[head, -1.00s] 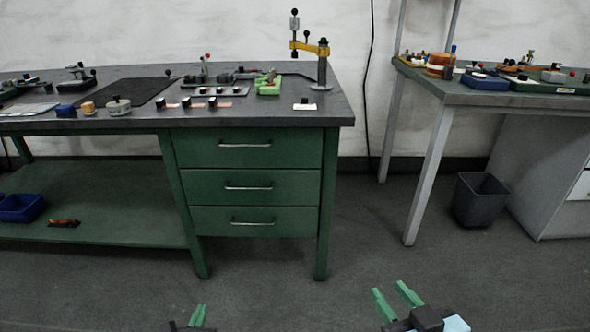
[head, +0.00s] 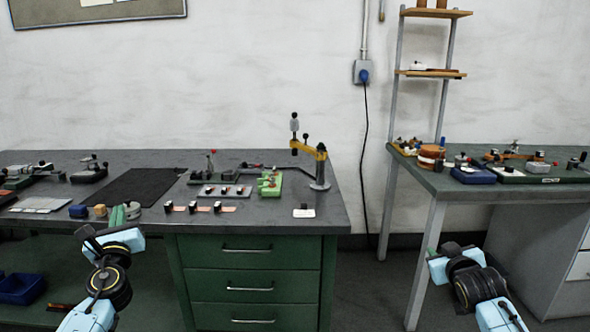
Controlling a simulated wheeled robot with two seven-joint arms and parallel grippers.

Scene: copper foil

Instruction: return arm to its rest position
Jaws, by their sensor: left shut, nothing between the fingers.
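My left gripper (head: 118,215) is raised at the left, its green fingers shut and empty. In the picture its tips overlap the front edge of the dark bench top (head: 290,225), beside a small round grey-green pot (head: 133,210). Whether they touch the bench cannot be told.
The green drawer unit (head: 250,283) stands under the bench. A yellow-armed stand (head: 319,170) rises at its right end. A second table (head: 455,184) with parts stands at right, below shelves (head: 432,74). Floor shows between them. A blue bin (head: 20,288) sits on the lower left shelf.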

